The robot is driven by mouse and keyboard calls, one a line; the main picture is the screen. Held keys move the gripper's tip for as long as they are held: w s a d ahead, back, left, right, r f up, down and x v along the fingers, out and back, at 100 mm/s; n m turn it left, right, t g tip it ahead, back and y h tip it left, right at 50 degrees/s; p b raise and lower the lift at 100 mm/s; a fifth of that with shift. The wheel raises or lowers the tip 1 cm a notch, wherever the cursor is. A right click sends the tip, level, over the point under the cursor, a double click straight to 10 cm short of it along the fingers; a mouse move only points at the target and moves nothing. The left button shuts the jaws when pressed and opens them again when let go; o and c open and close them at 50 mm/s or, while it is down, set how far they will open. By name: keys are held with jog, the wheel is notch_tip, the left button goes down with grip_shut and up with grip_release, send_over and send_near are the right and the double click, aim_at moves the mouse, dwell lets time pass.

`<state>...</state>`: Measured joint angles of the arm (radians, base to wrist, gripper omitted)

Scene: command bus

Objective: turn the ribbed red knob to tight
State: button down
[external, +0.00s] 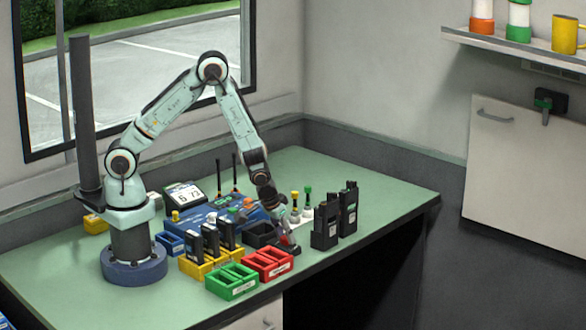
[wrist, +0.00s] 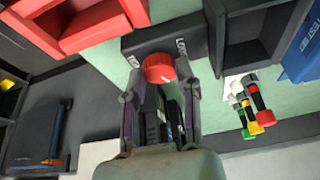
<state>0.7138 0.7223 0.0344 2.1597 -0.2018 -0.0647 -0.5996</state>
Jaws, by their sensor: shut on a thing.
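The ribbed red knob (wrist: 158,69) sits on a black block with white labels (wrist: 133,60) on both sides of it in the wrist view. In the external view my gripper (external: 288,228) reaches down to the table near the front edge. The knob (external: 285,240) shows there only as a small red patch beside my fingers.
Red (external: 267,263) and green (external: 232,281) trays stand left of my gripper. Black radios (external: 326,226) stand upright close on the right. A blue case (external: 215,222) lies further back. The table's right end is clear.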

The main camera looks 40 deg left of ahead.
jog(key=m, duration=0.2)
jog(key=m+h, duration=0.2)
jog(key=m, duration=0.1)
jog(key=shift+w+a+m+g, duration=0.1)
jog(key=shift+a+m+g, duration=0.15)
jog(key=shift+m+g, duration=0.05)
jog(key=m, duration=0.2)
jog(key=m+g+h, duration=0.1)
jog(key=m, duration=0.2)
jog(key=shift+w+g+h, duration=0.1)
jog(key=shift+g+h, duration=0.2)
jog(key=m+g, duration=0.1)
jog(key=m, duration=0.2)
jog(key=m+g, duration=0.1)
jog(key=m, duration=0.1)
jog(key=shift+w+m+h, duration=0.1)
jog(key=shift+m+h, duration=0.2)
jog(key=shift+m, duration=0.1)
jog(key=shift+w+m+g, duration=0.1)
jog(key=shift+m+g, duration=0.8)
jog(key=shift+m, duration=1.4)
jog(key=shift+a, duration=0.1)
jog(key=c, duration=0.8)
grip_release()
